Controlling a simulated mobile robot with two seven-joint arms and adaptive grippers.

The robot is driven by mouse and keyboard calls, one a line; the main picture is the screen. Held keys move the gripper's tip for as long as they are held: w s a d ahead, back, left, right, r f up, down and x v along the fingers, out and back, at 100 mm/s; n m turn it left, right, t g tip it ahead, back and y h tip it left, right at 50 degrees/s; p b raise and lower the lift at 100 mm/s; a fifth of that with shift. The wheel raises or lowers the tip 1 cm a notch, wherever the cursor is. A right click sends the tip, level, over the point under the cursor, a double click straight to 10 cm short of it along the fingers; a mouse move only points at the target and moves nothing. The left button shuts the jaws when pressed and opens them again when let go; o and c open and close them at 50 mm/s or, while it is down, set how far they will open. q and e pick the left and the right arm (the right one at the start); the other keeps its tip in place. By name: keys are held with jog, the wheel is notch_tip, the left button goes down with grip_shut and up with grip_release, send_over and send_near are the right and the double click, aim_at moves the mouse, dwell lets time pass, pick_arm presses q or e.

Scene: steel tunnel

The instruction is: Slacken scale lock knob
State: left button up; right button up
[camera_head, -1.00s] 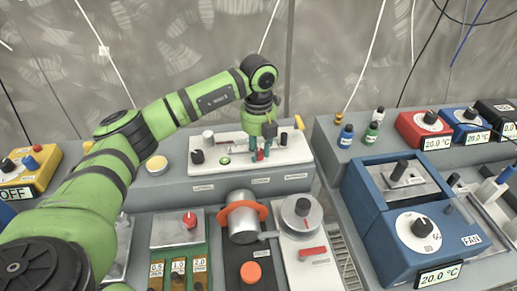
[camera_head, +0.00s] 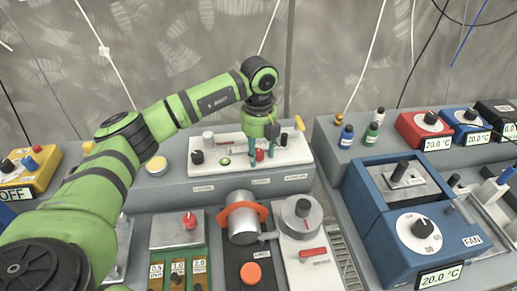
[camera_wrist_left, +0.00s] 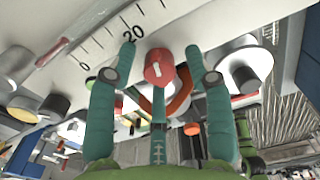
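A white instrument panel (camera_head: 292,152) stands on the grey console at the back. In the left wrist view its scale (camera_wrist_left: 108,45) shows the marks 0 and 20, and a red knob (camera_wrist_left: 158,68) stands beside it. In the head view the red knob (camera_head: 259,155) is small and partly hidden by the fingers. My left gripper (camera_head: 261,157) points down over the panel. In the left wrist view its teal fingers (camera_wrist_left: 162,52) are open on both sides of the red knob, with gaps showing. My right gripper is not in view.
A black knob (camera_head: 197,157) and a green button (camera_head: 225,161) sit left on the panel. A steel cylinder with an orange ring (camera_head: 242,220) stands in front. Small bottles (camera_head: 346,136) and a blue fan box (camera_head: 400,225) stand to the right.

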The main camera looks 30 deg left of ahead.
aim_at(259, 152)
pick_arm(q)
jog(key=shift+r, duration=0.2)
notch_tip(259, 152, up, 12)
dwell(0.4)
dwell(0.5)
